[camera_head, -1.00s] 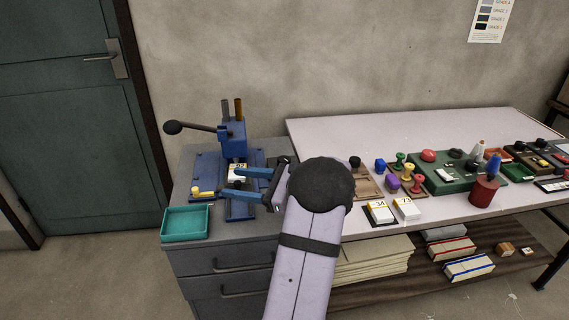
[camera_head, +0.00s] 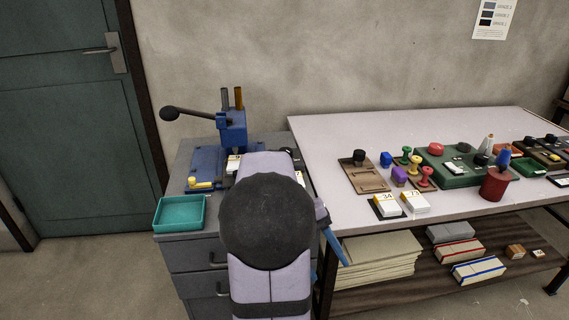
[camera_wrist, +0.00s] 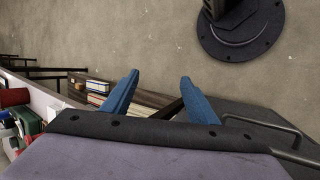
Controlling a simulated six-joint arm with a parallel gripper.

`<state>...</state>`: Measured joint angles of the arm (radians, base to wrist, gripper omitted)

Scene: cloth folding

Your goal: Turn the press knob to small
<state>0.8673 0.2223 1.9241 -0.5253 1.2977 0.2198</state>
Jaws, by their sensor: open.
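The blue press (camera_head: 232,132) stands on the grey drawer cabinet, with its black-tipped lever pointing left. A small yellow knob-like piece (camera_head: 201,184) sits on the left front of its base; its setting is too small to read. A white block (camera_head: 233,163) shows on the press, partly hidden by my arm. My gripper (camera_head: 333,248) is low, right of my arm and in front of the cabinet and table, away from the press. In the wrist view its two blue fingers (camera_wrist: 158,92) are apart with nothing between them. The press is not in the wrist view.
A teal tray (camera_head: 180,213) sits at the cabinet's front left. The table (camera_head: 310,125) to the right holds stamps, numbered white blocks (camera_head: 388,205), a red pot (camera_head: 495,185) and a green case. Paper stacks (camera_head: 380,262) lie on the shelf below. A cabinet handle (camera_wrist: 270,130) is close to the fingers.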

